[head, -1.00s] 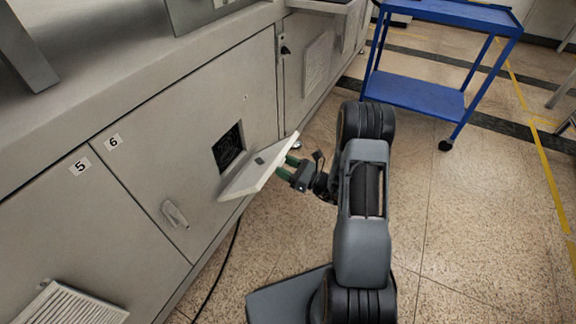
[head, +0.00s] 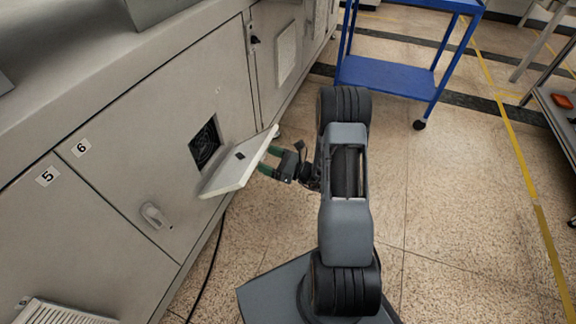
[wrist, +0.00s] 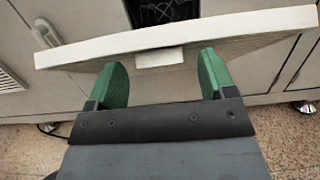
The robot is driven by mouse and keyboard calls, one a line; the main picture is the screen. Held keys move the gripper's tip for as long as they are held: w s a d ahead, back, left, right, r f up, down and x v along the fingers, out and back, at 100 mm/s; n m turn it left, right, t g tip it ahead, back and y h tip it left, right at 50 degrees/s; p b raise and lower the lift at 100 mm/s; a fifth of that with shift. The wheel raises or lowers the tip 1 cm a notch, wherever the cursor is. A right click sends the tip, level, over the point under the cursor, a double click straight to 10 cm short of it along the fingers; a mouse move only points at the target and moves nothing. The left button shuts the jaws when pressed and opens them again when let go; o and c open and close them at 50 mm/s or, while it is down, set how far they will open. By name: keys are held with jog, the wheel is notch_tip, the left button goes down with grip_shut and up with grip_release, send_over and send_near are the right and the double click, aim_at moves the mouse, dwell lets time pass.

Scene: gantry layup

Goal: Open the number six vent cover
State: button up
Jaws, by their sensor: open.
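The number six vent cover (head: 236,172) is a pale flat panel, hinged low and swung out and down from the cabinet door marked 6 (head: 82,148). Behind it the dark square vent opening (head: 205,143) with a fan is exposed. My gripper (head: 267,157) is at the cover's outer side, fingers pointing at it. In the wrist view, the green fingers of my gripper (wrist: 162,72) are apart, near the underside of the cover (wrist: 190,45), with a small tab (wrist: 158,57) between them. Whether the fingertips touch the cover is unclear.
A door handle (head: 155,215) is left of the opening. A number 5 panel (head: 47,177) and a slatted vent cover (head: 62,312) are at lower left. A black cable (head: 208,265) lies along the cabinet base. A blue cart (head: 388,75) stands behind. The floor at right is open.

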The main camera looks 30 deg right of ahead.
jog(key=p+v, duration=0.2)
jog(key=v, duration=1)
jog(key=shift+s+d+f, duration=0.1)
jog(key=s+a+r+n+g+p, duration=0.2)
jog(key=a+r+n+g+p, duration=0.25)
jog(key=r, duration=0.35)
jog(key=s+a+r+n+g+h+p, duration=0.1)
jog(key=a+r+n+g+p, duration=0.35)
jog(key=r, duration=0.35)
jog(key=s+a+r+n+g+p, duration=0.2)
jog(key=a+r+n+g+p, duration=0.1)
jog(key=r+n+g+p, duration=0.4)
jog(key=s+r+n+t+h+p, duration=0.2)
jog(key=r+n+h+p, duration=0.3)
jog(key=r, duration=0.8)
jog(key=s+r+n+t+h+p, duration=0.3)
jog(key=r+n+h+p, duration=0.3)
jog(key=r, duration=0.8)
jog(key=shift+r+t+h+p, duration=0.3)
jog(key=shift+h+p, duration=0.4)
jog(key=shift+p, duration=1.05)
jog(key=shift+s, duration=0.1)
jog(key=shift+c, duration=0.2)
